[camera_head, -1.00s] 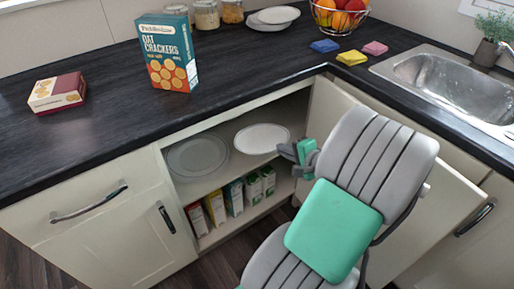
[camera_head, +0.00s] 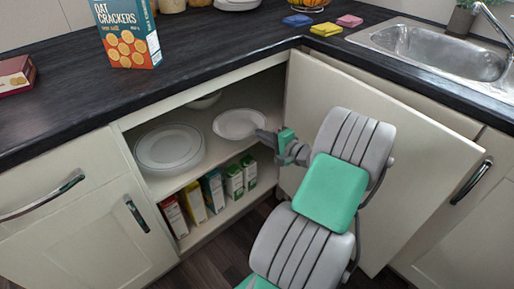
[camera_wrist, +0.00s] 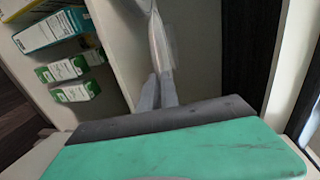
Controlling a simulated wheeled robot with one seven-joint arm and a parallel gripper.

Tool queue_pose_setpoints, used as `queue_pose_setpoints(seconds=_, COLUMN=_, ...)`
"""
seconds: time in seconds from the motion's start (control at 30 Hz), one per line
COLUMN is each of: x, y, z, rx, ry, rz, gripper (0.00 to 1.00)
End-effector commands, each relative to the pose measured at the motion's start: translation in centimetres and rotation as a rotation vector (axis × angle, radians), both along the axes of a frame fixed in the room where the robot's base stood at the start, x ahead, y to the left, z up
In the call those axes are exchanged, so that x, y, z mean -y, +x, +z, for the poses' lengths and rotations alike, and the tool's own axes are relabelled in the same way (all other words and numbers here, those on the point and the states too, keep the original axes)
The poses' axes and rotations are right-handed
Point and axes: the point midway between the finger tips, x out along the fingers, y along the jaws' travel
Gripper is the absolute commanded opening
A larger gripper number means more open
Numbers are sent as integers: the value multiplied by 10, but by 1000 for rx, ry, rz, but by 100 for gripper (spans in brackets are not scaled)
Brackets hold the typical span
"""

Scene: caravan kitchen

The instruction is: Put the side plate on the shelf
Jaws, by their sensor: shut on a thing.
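The white side plate (camera_head: 240,124) is inside the open lower cabinet, over the right part of the upper shelf (camera_head: 205,166). My gripper (camera_head: 264,138) is shut on its right rim, reaching in from the right. In the wrist view the plate (camera_wrist: 159,42) shows nearly edge-on between my fingertips (camera_wrist: 160,90). I cannot tell whether the plate touches the shelf or is just above it. A stack of larger pale plates (camera_head: 169,149) sits on the same shelf to the left, with a small gap between.
A white bowl (camera_head: 204,101) stands behind on the shelf. Several cartons (camera_head: 213,191) line the lower level. The open cabinet door (camera_head: 400,130) is behind and right of my arm. The countertop (camera_head: 215,60) overhangs the opening, with a cracker box (camera_head: 128,35) on it.

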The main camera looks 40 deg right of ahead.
Motion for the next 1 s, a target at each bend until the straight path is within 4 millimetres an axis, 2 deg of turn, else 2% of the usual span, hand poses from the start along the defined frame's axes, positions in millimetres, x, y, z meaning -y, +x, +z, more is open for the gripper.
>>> queue_pose_setpoints(seconds=0.03, x=7, y=13, z=-12, rx=3, ry=-2, rz=5, gripper=0)
queue_pose_setpoints(seconds=0.1, x=15, y=23, z=-31, rx=1, ry=2, rz=3, gripper=0)
queue_pose_setpoints(seconds=0.2, x=24, y=36, z=-47, rx=3, ry=-1, rz=1, gripper=0)
queue_pose_setpoints(seconds=0.37, x=32, y=46, z=-59, rx=2, ry=0, rz=-1, gripper=0)
queue_pose_setpoints(seconds=0.57, x=35, y=51, z=-95, rx=1, ry=1, rz=-1, gripper=0)
queue_pose_setpoints(seconds=0.77, x=36, y=51, z=-94, rx=2, ry=-1, rz=-1, gripper=0)
queue_pose_setpoints(seconds=1.0, x=35, y=50, z=-95, rx=-1, ry=0, rz=-1, gripper=21)
